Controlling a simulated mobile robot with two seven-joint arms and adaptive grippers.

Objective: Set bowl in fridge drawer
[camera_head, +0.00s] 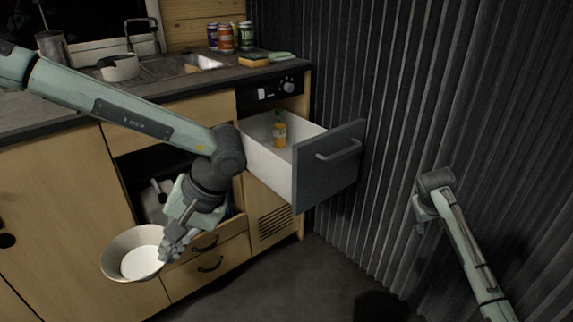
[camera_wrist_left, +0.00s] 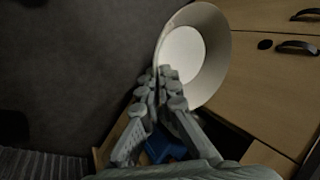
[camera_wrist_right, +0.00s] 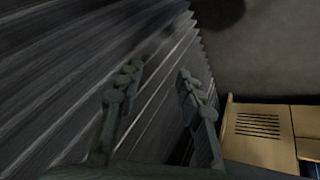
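A white bowl (camera_head: 133,255) hangs in the air in front of the lower cabinets at the left of the head view. My left gripper (camera_head: 170,250) is shut on the bowl's rim; the left wrist view shows the fingers (camera_wrist_left: 163,80) pinching the rim of the bowl (camera_wrist_left: 203,55). The fridge drawer (camera_head: 330,165) is pulled open, with a grey front and white inside. A small orange bottle (camera_head: 280,133) stands in it, with bare floor around it. My right gripper (camera_wrist_right: 160,85) is open and empty, near the corrugated wall.
A countertop holds a sink (camera_head: 165,68), a pot (camera_head: 118,68), several cans (camera_head: 226,38) and a sponge (camera_head: 253,60). Below the counter, an open compartment (camera_head: 150,195) holds some items. The corrugated wall (camera_head: 420,90) stands close right of the drawer.

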